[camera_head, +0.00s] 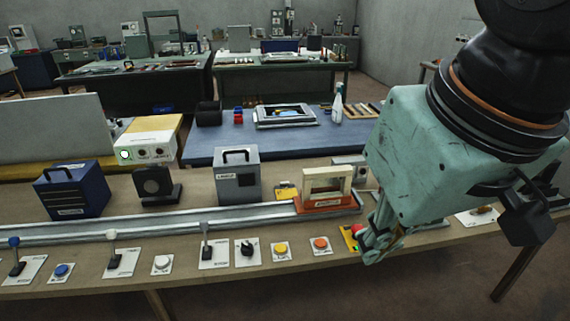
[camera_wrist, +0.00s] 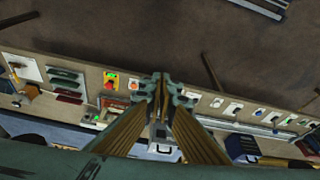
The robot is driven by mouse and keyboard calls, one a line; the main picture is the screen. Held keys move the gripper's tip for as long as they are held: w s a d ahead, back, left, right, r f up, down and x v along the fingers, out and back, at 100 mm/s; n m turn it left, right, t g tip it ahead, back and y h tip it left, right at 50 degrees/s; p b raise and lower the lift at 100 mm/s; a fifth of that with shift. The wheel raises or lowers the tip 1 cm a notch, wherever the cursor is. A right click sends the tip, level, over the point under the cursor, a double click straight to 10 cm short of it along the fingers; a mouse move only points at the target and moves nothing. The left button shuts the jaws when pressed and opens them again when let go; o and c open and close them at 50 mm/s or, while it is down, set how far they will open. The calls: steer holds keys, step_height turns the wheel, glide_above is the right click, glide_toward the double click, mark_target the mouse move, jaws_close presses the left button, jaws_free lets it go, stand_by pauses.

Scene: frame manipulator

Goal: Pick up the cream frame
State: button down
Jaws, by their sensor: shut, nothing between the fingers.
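The cream frame (camera_head: 325,181) stands upright on an orange base (camera_head: 323,203) on the rail of the near bench in the head view. It has a rectangular opening. My gripper (camera_head: 372,250) is to the right of the frame and lower in the picture, close to the bench's front edge. Its fingers are together and hold nothing. In the wrist view my gripper (camera_wrist: 163,78) shows with its fingertips meeting over the bench. I cannot make out the cream frame clearly there; the fingers may cover it.
A grey box (camera_head: 237,178) with a handle stands left of the frame. A metal rail (camera_head: 150,226) runs along the bench (camera_head: 110,188). Buttons and levers line the front, including a red button (camera_head: 358,231) beside my gripper. A blue table (camera_head: 235,148) stands behind.

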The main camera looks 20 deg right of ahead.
steer(key=c, duration=3.4)
jaws_free()
steer(key=o, duration=1.3)
steer(key=shift+c, duration=0.2)
